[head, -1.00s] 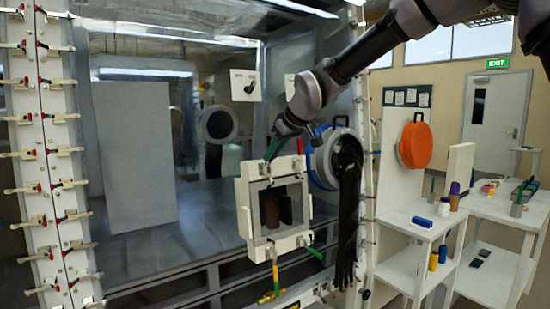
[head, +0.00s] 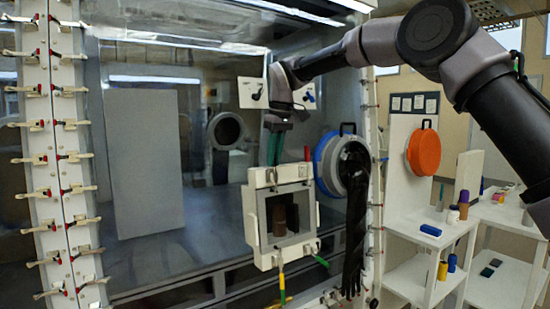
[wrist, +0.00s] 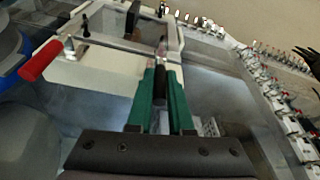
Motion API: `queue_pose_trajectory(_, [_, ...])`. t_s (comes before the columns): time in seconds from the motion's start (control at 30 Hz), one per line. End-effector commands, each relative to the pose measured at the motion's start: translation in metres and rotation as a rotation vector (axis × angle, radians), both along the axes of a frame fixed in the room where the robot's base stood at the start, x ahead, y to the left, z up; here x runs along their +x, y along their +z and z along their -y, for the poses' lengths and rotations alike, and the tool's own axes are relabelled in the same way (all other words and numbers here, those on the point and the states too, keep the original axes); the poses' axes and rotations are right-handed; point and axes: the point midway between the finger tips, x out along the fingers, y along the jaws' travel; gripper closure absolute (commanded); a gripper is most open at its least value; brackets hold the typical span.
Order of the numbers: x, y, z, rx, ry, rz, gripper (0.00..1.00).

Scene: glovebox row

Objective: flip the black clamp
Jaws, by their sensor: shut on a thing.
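The white hatch frame (head: 252,220) with a window stands on the glovebox front. My gripper (head: 273,163) points down at its upper left corner, with green fingers. In the wrist view my gripper (wrist: 160,75) is shut on the black clamp's dark handle (wrist: 160,86), which lies between the fingers. In the head view the fingers hide the black clamp. A clamp with a red handle (head: 307,154) stands up at the frame's top right; it also shows in the wrist view (wrist: 41,61). A green handle (head: 321,261) is at the lower right and a yellow one (head: 282,281) below.
A blue-ringed glove port (head: 328,165) with a hanging black glove (head: 355,220) is close to the right of the frame. A column of clamps (head: 60,150) lines the left edge. White shelves (head: 415,270) with small items stand at the right.

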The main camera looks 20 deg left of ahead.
Motion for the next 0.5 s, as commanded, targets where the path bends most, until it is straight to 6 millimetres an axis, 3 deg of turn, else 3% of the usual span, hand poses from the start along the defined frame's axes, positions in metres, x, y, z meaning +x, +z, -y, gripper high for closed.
queue_pose_trajectory(0.4, [0.0005, -0.0008, 0.0, -0.005, -0.001, -0.004, 1.0])
queue_pose_trajectory(0.43, [0.0005, -0.0008, 0.0, -0.005, -0.001, -0.004, 0.7])
queue_pose_trajectory(0.5, [0.0004, -0.0008, 0.0, -0.005, -0.001, -0.004, 0.52])
